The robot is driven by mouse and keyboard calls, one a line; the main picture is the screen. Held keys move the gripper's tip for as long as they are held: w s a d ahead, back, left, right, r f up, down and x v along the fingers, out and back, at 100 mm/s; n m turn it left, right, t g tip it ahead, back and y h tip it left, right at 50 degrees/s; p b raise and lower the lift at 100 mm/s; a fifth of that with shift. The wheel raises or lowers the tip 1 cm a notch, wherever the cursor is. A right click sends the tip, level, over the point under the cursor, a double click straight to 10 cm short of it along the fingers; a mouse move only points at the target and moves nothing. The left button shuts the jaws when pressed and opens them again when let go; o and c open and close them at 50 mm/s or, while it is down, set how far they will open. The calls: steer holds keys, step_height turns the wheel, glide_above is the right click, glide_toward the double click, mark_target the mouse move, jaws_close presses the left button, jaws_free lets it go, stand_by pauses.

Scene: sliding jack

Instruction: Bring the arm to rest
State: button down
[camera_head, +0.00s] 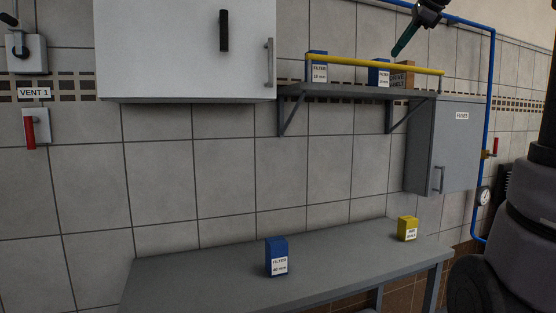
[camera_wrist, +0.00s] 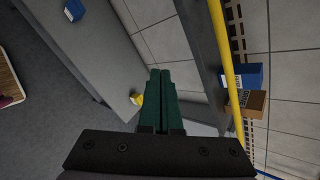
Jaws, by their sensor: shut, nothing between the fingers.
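My gripper (camera_head: 398,50) shows at the top right of the head view, above the wall shelf and its yellow rail. Its dark green fingers point down and to the left. In the wrist view my gripper (camera_wrist: 160,71) has its two green fingers side by side, shut with nothing between them. The yellow rail (camera_wrist: 225,60) and the shelf edge (camera_wrist: 200,45) run to the right of the fingers in that view. I see no contact between the fingers and anything.
The shelf (camera_head: 350,92) holds blue filter boxes (camera_head: 317,66) and a brown box (camera_head: 402,76) behind the rail (camera_head: 350,62). A blue box (camera_head: 276,257) and a yellow box (camera_head: 407,228) stand on the bench (camera_head: 200,275). A grey fuse cabinet (camera_head: 455,150) and blue pipe (camera_head: 487,110) are at right.

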steer(key=s+a+f+n+g, duration=0.1)
steer(key=s+a+f+n, duration=0.3)
steer(key=s+f+n, duration=0.4)
steer(key=s+a+f+n+g+h, duration=0.1)
steer(key=s+a+f+n, duration=0.3)
steer(key=s+f, duration=0.9)
step_height(320, 180, down, 6)
steer(key=n, duration=0.3)
steer(key=shift+s+a+n, duration=0.15)
steer(key=shift+s+n, duration=0.15)
steer(key=shift+n, duration=0.1)
